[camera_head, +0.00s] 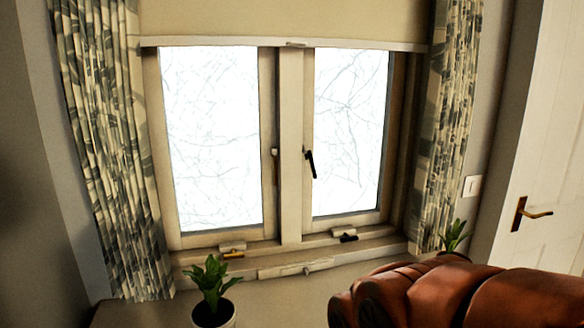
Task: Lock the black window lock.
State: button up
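The window has two panes with a pale frame. A black handle (311,163) sits on the left side of the right pane's frame, slightly tilted from upright. A second small black fitting (348,237) sits at the bottom of the right pane, near the sill. I cannot tell from this view whether either is locked. My reddish-brown arm fills the lower right, in front of and below the window, apart from both black parts. My gripper's fingers do not show.
The left sash has a pale handle (274,153) and a brass-coloured fitting (233,255) below. Patterned curtains hang left (105,150) and right (447,120). Potted plants stand at left (211,285) and right (454,235). A white door (545,130) is at right.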

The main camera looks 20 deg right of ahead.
aim_at(311, 166)
jog(key=u, duration=0.55)
jog(key=k, duration=0.65)
jog(key=u, duration=0.4)
jog(key=i, duration=1.1)
jog(key=z, duration=0.45)
